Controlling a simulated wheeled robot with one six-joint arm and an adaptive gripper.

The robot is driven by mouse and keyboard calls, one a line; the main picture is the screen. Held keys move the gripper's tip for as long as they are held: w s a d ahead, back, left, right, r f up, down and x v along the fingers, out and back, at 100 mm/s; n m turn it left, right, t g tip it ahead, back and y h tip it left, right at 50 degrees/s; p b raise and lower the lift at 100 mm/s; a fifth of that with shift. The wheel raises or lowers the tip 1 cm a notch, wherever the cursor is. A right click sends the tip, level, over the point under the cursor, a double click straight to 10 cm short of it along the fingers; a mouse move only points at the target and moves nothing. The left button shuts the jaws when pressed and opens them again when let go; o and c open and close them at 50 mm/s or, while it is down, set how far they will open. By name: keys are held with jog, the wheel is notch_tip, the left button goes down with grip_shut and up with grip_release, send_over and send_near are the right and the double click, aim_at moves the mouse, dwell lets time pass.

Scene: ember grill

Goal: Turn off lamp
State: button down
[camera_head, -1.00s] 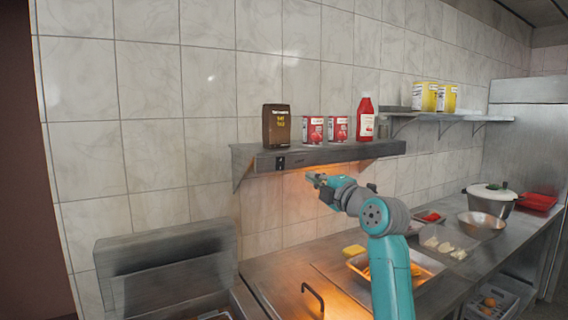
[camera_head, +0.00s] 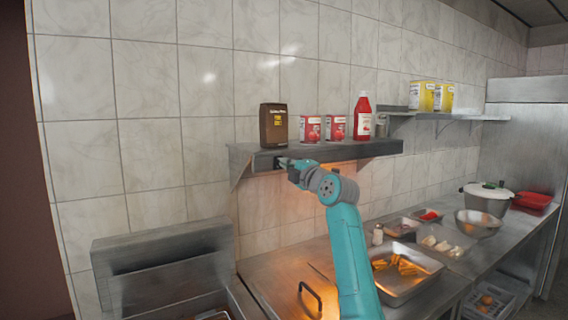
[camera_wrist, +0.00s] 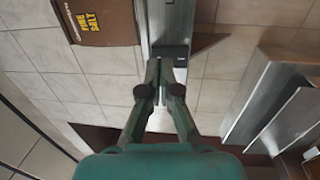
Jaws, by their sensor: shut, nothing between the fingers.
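The lamp is a heat-lamp shelf, a grey metal housing (camera_head: 340,151) on the tiled wall; its underside is hidden. A warm orange glow lies on the wall and counter below it. A small dark switch (camera_wrist: 170,54) is on the housing's front face, near its left end. My gripper (camera_head: 284,162) is in front of this switch in the head view and partly covers it. In the wrist view my gripper (camera_wrist: 160,70) is shut and empty, with its tips at the switch's edge. I cannot tell whether they touch it.
On the housing stand a brown salt box (camera_head: 273,126), red cans (camera_head: 310,129) and a red bottle (camera_head: 362,117). Below are a tray of fries (camera_head: 410,288), a counter handle (camera_head: 312,296) and a white shaker (camera_head: 377,235). The wall left of the housing is clear.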

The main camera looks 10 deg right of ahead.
aim_at(278, 163)
jog(key=shift+x, duration=1)
jog(key=shift+w+r, duration=0.1)
jog(key=shift+w, duration=0.1)
jog(key=shift+a, duration=0.1)
